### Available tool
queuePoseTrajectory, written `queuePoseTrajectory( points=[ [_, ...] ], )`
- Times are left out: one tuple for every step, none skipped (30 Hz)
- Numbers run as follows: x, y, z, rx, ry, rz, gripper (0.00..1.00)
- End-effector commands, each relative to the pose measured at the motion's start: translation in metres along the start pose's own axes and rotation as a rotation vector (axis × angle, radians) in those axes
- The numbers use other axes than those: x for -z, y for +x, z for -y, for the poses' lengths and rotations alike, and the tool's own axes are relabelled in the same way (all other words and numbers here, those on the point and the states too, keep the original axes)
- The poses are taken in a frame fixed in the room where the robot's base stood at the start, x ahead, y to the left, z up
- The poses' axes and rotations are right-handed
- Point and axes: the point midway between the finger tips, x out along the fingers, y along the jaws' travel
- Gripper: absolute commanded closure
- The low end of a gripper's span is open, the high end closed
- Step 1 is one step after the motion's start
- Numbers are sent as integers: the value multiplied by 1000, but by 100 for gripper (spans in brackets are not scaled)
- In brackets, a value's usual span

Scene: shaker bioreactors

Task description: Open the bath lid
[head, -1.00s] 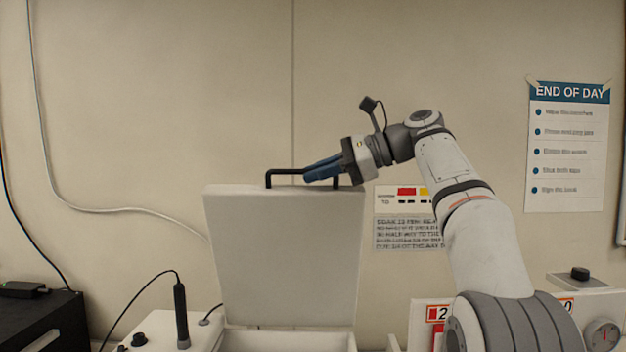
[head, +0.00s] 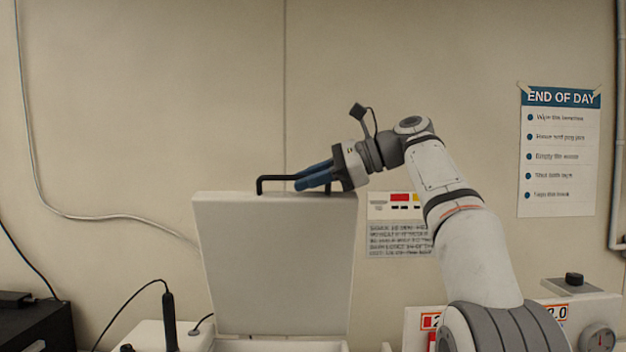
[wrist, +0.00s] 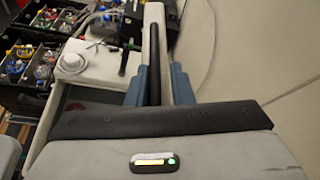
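The bath lid (head: 275,260) is a pale grey panel standing nearly upright, hinged at the bath (head: 280,345), whose top edge shows at the bottom of the head view. A black bar handle (head: 272,178) runs along the lid's top edge; it also shows in the wrist view (wrist: 154,55). My gripper (head: 306,178) is at the right part of the handle, coming from the right. In the wrist view its blue fingers (wrist: 158,88) are apart on either side of the bar, with a gap visible by the right finger. The bath's inside is mostly hidden.
A wall stands close behind the lid. A black probe (head: 169,320) with a cable stands left of the bath. A device with a dial (head: 598,338) is at right. Bins of coloured items (wrist: 40,65) show in the wrist view.

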Motion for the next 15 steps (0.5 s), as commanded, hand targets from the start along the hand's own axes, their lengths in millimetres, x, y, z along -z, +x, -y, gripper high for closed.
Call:
queuePoseTrajectory(
  points=[
    [0,-3,1,2,0,0,80],
    [1,-5,1,3,0,-1,80],
    [1,-10,1,4,0,-1,80],
    [1,-14,1,4,0,-2,80],
    [2,-19,1,4,0,-2,80],
    [2,-26,1,5,-1,-2,80],
    [2,-32,2,4,1,-2,80],
    [2,-37,2,5,0,-2,80],
    [3,-44,2,5,0,-3,80],
    [3,-50,2,5,1,-3,80],
    [3,-55,2,4,1,-3,80],
    [3,-58,2,2,1,-1,80],
    [3,-60,2,2,2,-1,80],
    [2,-62,2,2,1,-1,80],
    [3,-65,2,1,1,-1,80]
  ],
)
